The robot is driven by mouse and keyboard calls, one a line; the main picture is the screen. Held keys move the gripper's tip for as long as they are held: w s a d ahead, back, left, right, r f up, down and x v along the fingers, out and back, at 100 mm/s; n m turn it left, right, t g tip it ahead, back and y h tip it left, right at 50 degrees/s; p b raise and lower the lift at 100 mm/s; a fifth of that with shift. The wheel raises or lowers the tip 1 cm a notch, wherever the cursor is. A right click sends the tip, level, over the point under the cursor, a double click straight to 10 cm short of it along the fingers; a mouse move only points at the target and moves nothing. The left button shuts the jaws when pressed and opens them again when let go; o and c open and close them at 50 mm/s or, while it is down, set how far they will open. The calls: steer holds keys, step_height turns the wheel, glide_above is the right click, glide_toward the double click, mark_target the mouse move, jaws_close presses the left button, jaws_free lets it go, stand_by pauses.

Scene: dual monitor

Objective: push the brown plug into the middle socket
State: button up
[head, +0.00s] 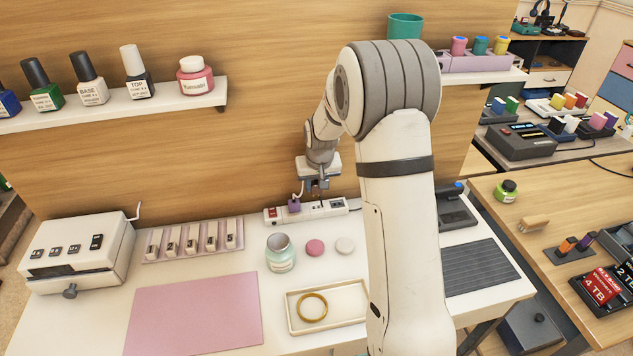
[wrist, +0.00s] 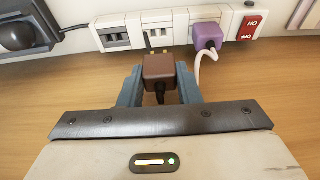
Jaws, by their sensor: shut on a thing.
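My gripper (head: 317,180) is shut on the brown plug (wrist: 159,69), which shows between its two grey fingers in the wrist view (wrist: 160,82). The plug is roughly in line with the middle socket (wrist: 158,34), partly hidden behind the prongs. The left socket in the wrist view (wrist: 119,38) is empty. A purple plug (wrist: 207,37) with a white cord sits in the socket on the other side. In the head view the brown plug (head: 316,190) is small.
The strip has a red switch (wrist: 250,27) beside the purple plug, whose white cord (wrist: 198,70) runs close to my gripper's finger. In the head view, a jar (head: 281,256), a pink disc (head: 315,247) and a white disc (head: 345,245) stand in front of the strip.

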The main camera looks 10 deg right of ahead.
mark_target(317, 193)
steer(key=shift+f+b, duration=0.95)
steer(key=shift+f, duration=0.75)
steer(key=shift+f+b, duration=1.35)
stand_by(0.7)
steer(key=o, duration=1.1)
steer(key=v, duration=0.8)
steer(key=shift+g, duration=0.3)
steer(key=s+r+p, duration=0.2)
steer(key=s+r, duration=0.2)
steer(key=s, duration=0.6)
steer(key=s+r+p, duration=0.2)
steer(key=s+r, duration=0.3)
steer(key=s, duration=0.5)
steer(key=s+r+p, duration=0.1)
steer(key=s+r, duration=0.4)
steer(key=s, duration=0.6)
steer(key=shift+d+p, duration=0.15)
steer(key=shift+p, duration=0.25)
